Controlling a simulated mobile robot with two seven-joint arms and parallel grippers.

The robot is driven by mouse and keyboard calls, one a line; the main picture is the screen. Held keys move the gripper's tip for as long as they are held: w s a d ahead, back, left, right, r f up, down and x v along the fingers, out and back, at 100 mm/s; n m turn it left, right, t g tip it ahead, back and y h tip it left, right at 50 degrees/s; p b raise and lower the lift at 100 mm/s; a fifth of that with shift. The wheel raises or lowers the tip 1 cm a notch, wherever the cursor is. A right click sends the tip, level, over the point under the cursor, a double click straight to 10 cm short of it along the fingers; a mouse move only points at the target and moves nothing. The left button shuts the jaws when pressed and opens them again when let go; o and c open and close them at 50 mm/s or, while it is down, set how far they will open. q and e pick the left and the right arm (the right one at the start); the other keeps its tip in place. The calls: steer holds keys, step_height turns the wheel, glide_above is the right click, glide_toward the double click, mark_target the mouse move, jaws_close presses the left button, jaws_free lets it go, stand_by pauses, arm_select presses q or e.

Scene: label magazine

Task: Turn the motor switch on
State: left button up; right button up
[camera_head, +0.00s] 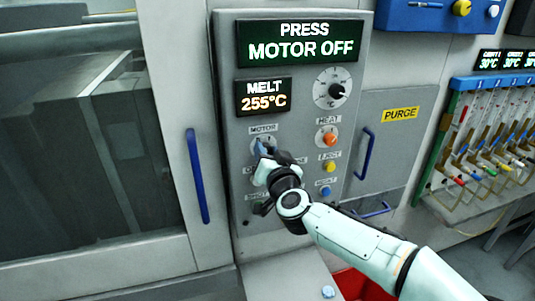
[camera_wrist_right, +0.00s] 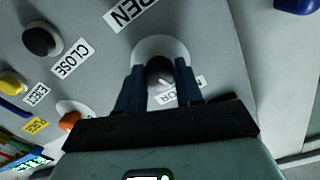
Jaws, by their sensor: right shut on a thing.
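The motor switch is a dark round knob (camera_wrist_right: 159,68) on a white disc, below the MOTOR label (camera_head: 263,128) on the grey control panel. In the head view my right gripper (camera_head: 263,150) reaches it from the lower right and hides most of it. In the right wrist view the two blue fingers stand on either side of the knob, and the gripper is shut on it. The knob's exact angle is hard to tell. My left gripper is in neither view.
Close by are the orange HEAT knob (camera_head: 327,139), the yellow EJECT button (camera_head: 330,167) and a blue button (camera_head: 325,191). A temperature dial (camera_head: 335,90) is above. Blue door handles (camera_head: 197,176) stand out on both sides of the panel.

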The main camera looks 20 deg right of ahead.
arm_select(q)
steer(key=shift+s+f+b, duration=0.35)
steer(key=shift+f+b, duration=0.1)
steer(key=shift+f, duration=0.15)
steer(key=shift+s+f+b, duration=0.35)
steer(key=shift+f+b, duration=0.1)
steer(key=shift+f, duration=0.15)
arm_select(e)
steer(key=m, duration=1)
steer(key=shift+d+m, duration=0.1)
steer(key=shift+m, duration=0.3)
steer(key=o, duration=1)
steer(key=shift+o, duration=0.2)
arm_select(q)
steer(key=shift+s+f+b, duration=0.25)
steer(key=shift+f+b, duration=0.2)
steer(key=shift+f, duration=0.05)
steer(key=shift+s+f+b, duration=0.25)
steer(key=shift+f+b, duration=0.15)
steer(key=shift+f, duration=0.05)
arm_select(e)
steer(key=s, duration=1.3)
steer(key=shift+s+d+r, duration=0.15)
steer(key=shift+s, duration=0.05)
